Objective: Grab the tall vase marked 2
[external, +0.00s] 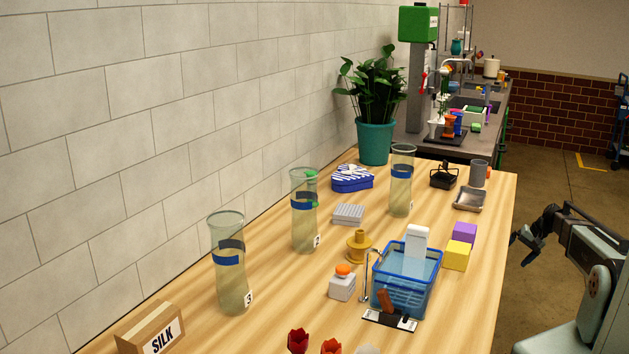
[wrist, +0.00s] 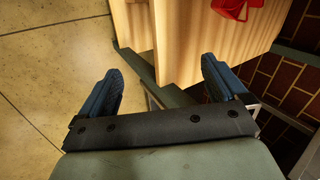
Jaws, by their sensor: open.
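Three tall clear glass vases with blue bands stand upright on the wooden table along the wall in the external view. The middle vase (external: 305,225) has a small white tag that looks like a 2, though it is tiny. The front-left vase (external: 231,280) is marked 3. The back vase (external: 401,185) shows no readable number. My gripper (external: 528,230) is off the table's right edge, far from the vases. In the wrist view my gripper (wrist: 163,70) is open and empty, with no vase in sight.
A blue basket (external: 405,290), yellow block (external: 457,255), purple block (external: 464,234) and ochre stand (external: 359,246) lie between my gripper and the middle vase. A grey ribbed block (external: 348,214) sits near that vase. A SILK box (external: 150,330) is at front left.

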